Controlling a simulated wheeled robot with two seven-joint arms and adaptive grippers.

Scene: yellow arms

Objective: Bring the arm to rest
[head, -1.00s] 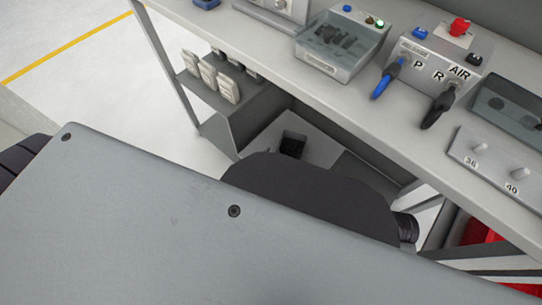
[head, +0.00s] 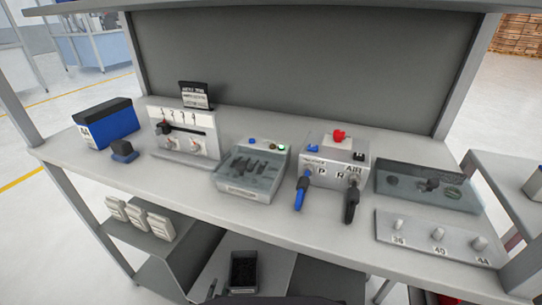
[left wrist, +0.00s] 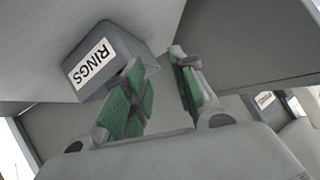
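My left gripper (left wrist: 160,78) shows in the left wrist view with its two green-padded fingers apart and nothing between them. A grey box labelled RINGS (left wrist: 108,62) is beyond and to the left of the fingers. I cannot tell whether the left finger touches it. In the head view I cannot make out either gripper clearly; a dark part of my own body shows at the bottom edge. My right gripper is not in view.
A grey workbench (head: 130,172) holds a blue box (head: 105,125), a switch panel (head: 182,130), a clear-lidded tray (head: 250,172), an AIR connector box (head: 335,158), another tray (head: 428,185) and a peg plate (head: 437,238). Below are white packs (head: 138,215) and a black bin (head: 243,270).

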